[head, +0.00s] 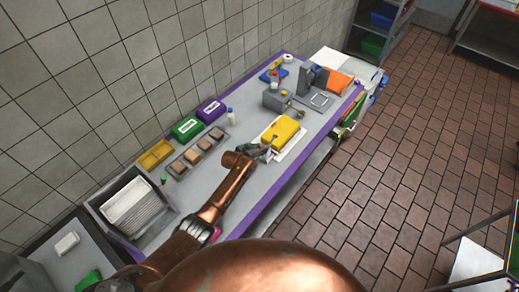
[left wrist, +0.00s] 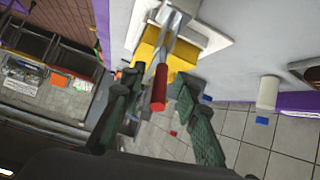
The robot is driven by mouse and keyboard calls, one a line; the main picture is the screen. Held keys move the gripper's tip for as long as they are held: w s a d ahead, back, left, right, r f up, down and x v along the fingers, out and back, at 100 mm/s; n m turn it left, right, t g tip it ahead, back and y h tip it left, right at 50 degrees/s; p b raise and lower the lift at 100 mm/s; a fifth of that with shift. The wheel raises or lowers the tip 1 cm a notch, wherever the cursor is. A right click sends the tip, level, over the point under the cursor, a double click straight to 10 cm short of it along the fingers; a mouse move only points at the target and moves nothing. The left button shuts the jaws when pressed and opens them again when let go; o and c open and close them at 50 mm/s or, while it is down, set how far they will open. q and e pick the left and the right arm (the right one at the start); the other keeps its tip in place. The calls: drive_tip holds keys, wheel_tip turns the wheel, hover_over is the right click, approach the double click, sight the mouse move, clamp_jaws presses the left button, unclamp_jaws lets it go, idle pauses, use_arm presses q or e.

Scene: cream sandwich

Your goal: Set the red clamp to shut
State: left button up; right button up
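The red clamp shows in the left wrist view as a red cylindrical handle (left wrist: 159,90) on a metal lever. The lever reaches over a yellow block (left wrist: 183,58), which also shows in the head view (head: 282,131). My left gripper (left wrist: 158,82) is open, with one dark green finger on each side of the red handle. I see gaps between the handle and both fingers, so it does not look gripped. In the head view my left gripper (head: 262,150) is at the near left end of the yellow block, where the clamp is mostly hidden. My right gripper is not in view.
The yellow block lies on a white board (head: 300,139) on the grey, purple-edged table. Green (head: 187,129) and purple (head: 211,111) boxes and a tray (head: 198,152) stand left along the wall. A grey metal fixture (head: 287,102) stands behind the block.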

use_arm(q)
drive_tip(key=shift+s, duration=0.1)
drive_tip(key=v, duration=1.2)
drive_tip(key=shift+c, duration=0.3)
